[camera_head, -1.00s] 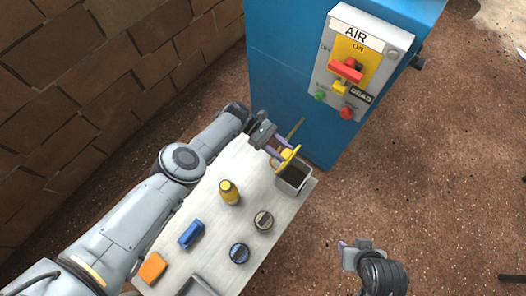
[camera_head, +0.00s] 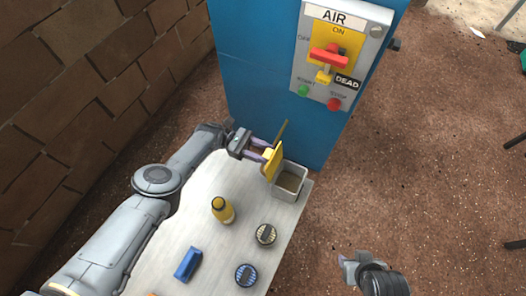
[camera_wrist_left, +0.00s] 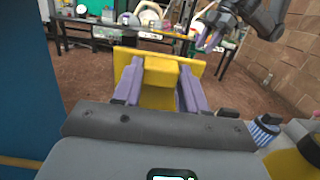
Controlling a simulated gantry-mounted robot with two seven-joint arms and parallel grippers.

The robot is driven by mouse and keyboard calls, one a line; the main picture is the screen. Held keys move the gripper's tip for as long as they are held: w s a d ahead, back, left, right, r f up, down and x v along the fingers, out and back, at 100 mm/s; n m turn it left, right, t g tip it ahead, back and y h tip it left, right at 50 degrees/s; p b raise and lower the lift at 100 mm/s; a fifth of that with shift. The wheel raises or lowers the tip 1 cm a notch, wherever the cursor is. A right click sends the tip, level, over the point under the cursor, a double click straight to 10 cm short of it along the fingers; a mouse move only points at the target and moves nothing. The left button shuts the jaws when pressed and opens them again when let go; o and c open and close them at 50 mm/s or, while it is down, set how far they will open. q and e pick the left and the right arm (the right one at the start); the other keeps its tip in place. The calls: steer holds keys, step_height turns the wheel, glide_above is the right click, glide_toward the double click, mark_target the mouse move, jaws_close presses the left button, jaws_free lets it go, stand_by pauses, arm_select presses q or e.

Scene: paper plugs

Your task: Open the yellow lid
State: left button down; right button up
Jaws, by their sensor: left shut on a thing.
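The yellow lid (camera_head: 272,163) stands tilted up at the left edge of a grey square box (camera_head: 290,182) at the far end of the table. The box's top is open and its inside shows. My left gripper (camera_head: 262,152) is shut on the lid from the left. In the left wrist view, the purple fingers stand on either side of a yellow block on the lid (camera_wrist_left: 160,72). My right gripper (camera_head: 348,268) is low in the head view, away from the table and over the floor; whether its fingers are open is unclear.
The white table (camera_head: 165,240) holds a yellow bottle (camera_head: 223,210), a blue object (camera_head: 187,263) and two round striped-top items (camera_head: 265,234) (camera_head: 246,275). A blue cabinet (camera_head: 260,90) with an AIR switch panel stands just behind the box.

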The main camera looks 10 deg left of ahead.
arm_select(q)
steer(key=shift+f, duration=0.15)
steer(key=c, duration=0.6)
jaws_free()
steer(key=r+b+v, duration=0.1)
steer(key=b+v, duration=0.3)
steer(key=v, duration=0.3)
steer(key=shift+a+f+b, duration=0.2)
steer(key=shift+f+b, duration=0.15)
steer(key=shift+f, duration=0.15)
